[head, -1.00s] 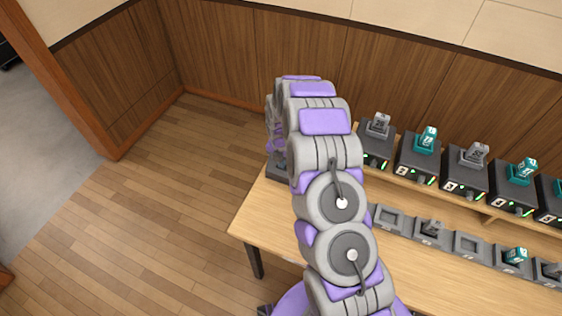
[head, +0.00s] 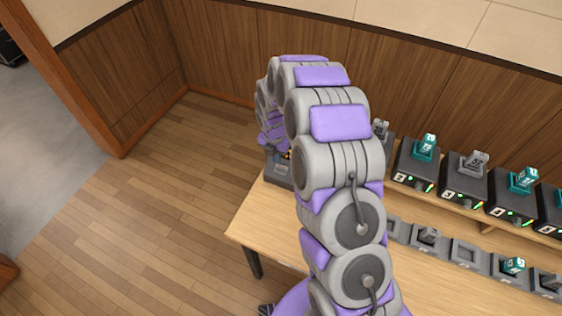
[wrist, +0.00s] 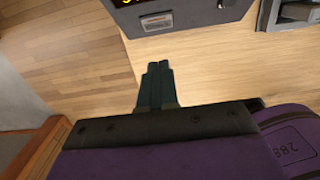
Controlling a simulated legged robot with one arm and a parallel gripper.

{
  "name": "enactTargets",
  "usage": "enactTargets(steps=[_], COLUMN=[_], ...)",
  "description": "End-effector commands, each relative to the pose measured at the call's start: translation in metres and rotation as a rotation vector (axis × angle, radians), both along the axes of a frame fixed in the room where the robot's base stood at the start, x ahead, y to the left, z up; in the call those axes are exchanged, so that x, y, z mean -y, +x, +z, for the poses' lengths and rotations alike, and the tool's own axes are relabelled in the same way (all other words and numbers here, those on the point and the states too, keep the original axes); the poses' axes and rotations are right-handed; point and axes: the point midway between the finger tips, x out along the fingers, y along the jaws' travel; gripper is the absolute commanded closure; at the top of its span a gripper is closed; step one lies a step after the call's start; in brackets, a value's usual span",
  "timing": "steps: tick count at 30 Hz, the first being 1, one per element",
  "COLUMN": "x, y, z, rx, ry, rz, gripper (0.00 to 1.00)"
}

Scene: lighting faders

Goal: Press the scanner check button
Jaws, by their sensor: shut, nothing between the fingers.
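My gripper (wrist: 159,68) is in the wrist view, its two dark fingers together, with nothing between them. They point up the picture and show against bare wooden tabletop. A dark grey device (wrist: 205,14) with orange digits and a pale label stands beyond the fingertips, cut off by the top edge, with a gap in the picture between. In the head view a grey device (head: 278,172) sits at the table's left end, partly behind my arm; it may be the scanner. I cannot make out a check button. My gripper is hidden by my arm in the head view.
The wooden table (head: 247,222) carries a raised row of black units (head: 464,186) with grey and teal blocks on top. A row of grey trays (head: 467,252) lies in front. A panelled wall stands close behind. The floor to the left is clear.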

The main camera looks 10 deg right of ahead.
Motion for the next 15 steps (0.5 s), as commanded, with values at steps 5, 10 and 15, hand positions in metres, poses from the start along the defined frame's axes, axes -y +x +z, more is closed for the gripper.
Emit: enactTargets(steps=[5, 10, 15], x=[0.002, 0.007, 0.008], y=[-0.001, -0.001, -0.001], z=[0.024, 0.03, 0.031], rx=[0.0, -0.003, -0.002], ry=[0.002, 0.008, 0.009], rz=[0.002, 0.0, 0.0], gripper=[1.0, 1.0, 1.0])
